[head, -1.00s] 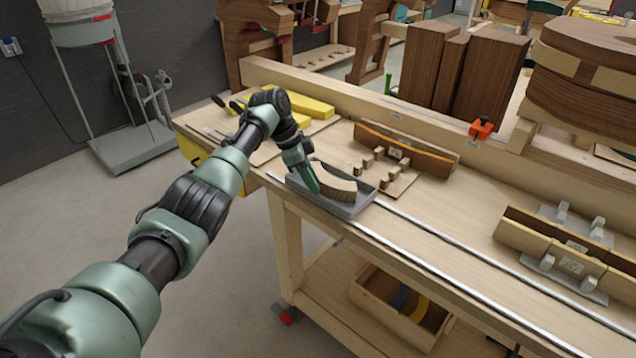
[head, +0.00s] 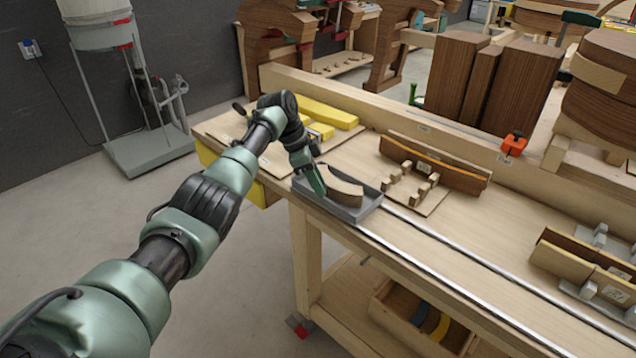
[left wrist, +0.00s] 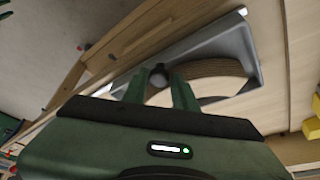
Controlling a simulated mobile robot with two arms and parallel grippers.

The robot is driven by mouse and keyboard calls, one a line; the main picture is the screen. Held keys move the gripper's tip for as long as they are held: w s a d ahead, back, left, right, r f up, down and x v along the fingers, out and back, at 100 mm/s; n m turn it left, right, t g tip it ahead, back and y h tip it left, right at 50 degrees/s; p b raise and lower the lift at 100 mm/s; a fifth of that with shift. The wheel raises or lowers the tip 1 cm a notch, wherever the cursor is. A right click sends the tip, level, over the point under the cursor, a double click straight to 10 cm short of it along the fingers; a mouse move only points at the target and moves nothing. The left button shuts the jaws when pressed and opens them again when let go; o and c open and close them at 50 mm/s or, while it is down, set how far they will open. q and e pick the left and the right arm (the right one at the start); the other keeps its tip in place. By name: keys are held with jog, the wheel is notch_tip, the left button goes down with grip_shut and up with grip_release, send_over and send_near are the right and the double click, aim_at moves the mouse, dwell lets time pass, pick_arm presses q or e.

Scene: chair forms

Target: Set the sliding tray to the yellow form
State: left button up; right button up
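The sliding tray (head: 372,206) is grey and shallow and sits on the bench's front rails near the left end. A curved layered wood piece (head: 343,186) lies in it; it also shows in the left wrist view (left wrist: 215,70). The yellow form (head: 328,113) lies on a board at the bench's left end, behind and left of the tray. My left gripper (head: 316,183) is at the tray's near left side. In the left wrist view its two green fingers (left wrist: 158,88) stand either side of the tray's dark round knob (left wrist: 158,76), closed on it. My right gripper is out of view.
A wooden form with clamp blocks (head: 432,165) stands right of the tray, another (head: 590,262) farther right. An orange clamp (head: 513,144) sits on the back beam. Metal rails (head: 450,275) run clear to the right. A bin (head: 420,318) is below.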

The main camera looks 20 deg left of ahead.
pick_arm(q)
jog(key=o, duration=0.3)
jog(key=shift+w+a+r, duration=0.1)
jog(key=shift+a+r, duration=0.1)
jog(key=shift+f, duration=0.15)
jog(key=b+v, duration=0.2)
jog(key=v, duration=0.6)
jog(key=shift+f, duration=0.15)
